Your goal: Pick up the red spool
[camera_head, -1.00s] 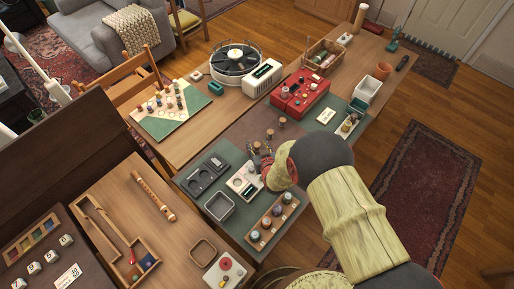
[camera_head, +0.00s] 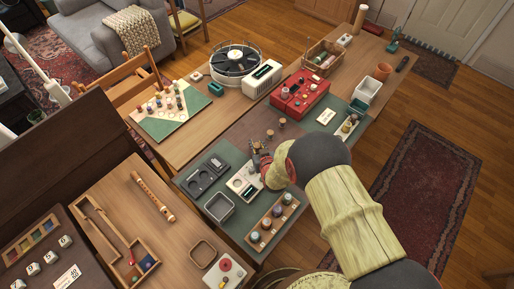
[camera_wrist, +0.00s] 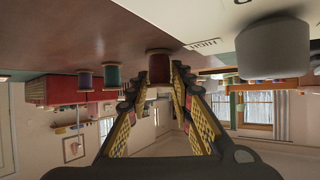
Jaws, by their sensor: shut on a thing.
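The red spool (camera_wrist: 158,68) shows in the wrist view, which looks upside down, with the tabletop at the top. My gripper (camera_wrist: 157,74) has one finger on each side of it and is shut on it. The spool appears at or very near the tabletop; I cannot tell whether it is clear of it. Another reddish spool (camera_wrist: 85,81) and a teal spool (camera_wrist: 111,76) stand to the left, apart from the fingers. In the head view my gripper (camera_head: 257,158) is low over the middle of the table, its fingers partly hidden by my wrist.
A red machine (camera_head: 301,92) stands behind. A large grey cylinder (camera_wrist: 272,47) and a small lettered card (camera_wrist: 203,44) are close right in the wrist view.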

